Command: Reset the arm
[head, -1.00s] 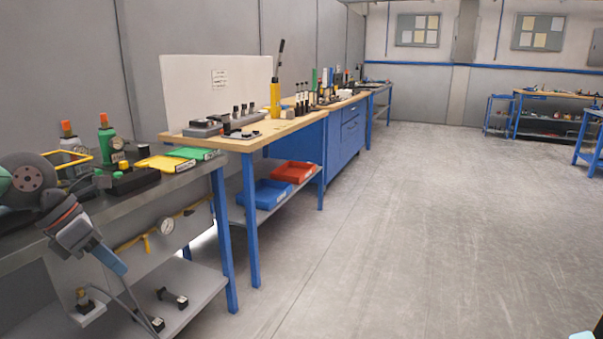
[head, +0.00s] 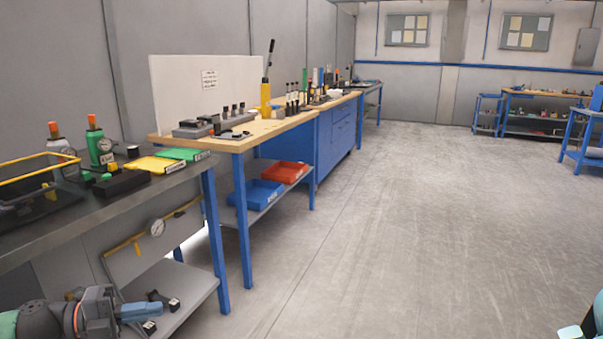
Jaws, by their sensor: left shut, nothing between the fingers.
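My left arm (head: 40,318) comes in low at the left edge, in front of the grey bench. Its gripper (head: 150,311) points to the right with its blue-grey fingers together. It is shut and empty, below the bench top and in front of the lower shelf in the picture. I cannot tell how far it is from the shelf. A small teal and white part shows at the bottom right corner, likely my right arm; the right gripper is not visible.
A wooden bench (head: 225,143) stands beyond, with blue (head: 257,194) and red (head: 285,172) bins below. The grey floor (head: 400,230) is clear.

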